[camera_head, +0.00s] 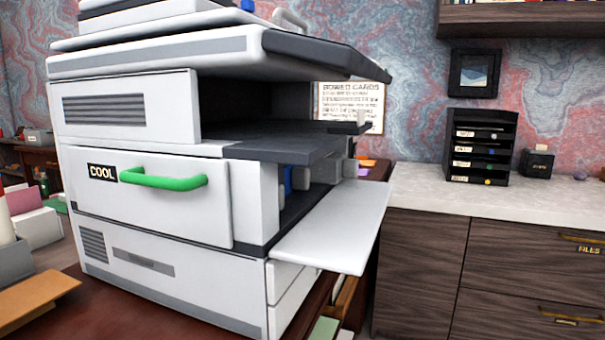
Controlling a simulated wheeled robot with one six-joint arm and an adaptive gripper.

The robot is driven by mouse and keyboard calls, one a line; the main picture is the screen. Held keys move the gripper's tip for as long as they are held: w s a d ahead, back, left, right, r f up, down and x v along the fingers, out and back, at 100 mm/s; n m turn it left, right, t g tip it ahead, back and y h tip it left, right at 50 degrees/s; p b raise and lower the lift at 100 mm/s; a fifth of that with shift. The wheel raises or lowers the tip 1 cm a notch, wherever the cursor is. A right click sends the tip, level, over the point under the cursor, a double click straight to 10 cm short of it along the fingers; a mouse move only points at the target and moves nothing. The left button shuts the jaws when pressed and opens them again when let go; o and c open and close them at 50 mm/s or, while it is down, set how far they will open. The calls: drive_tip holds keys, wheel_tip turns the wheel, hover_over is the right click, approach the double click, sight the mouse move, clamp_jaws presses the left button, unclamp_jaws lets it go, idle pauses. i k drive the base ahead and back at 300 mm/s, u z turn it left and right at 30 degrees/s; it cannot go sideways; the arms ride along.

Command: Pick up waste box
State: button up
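I cannot tell for sure which thing is the waste box; no label that I can read says so. A large white copier (150,215) fills the left and middle, with a green handle (165,181) beside a "COOL" label. On its right side, a white flap (335,225) sticks out level, and a blue part (287,182) and grey parts (340,160) show in the opening above it, partly hidden. A small dark box (536,165) with a light label stands on the counter at the right. My gripper is not in view.
A pale counter (425,190) over dark wood drawers (530,265) runs along the wall, with bare top at its left. A black tray rack (480,150) stands on it. A brown board (38,300) and grey boxes are at the lower left. A shelf hangs at the upper right.

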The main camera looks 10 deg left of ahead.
sight(331, 169)
drive_tip(key=k, duration=0.15)
drive_tip(key=z, duration=1.3)
drive_tip(key=i, duration=0.55)
drive_tip(key=u, duration=1.7)
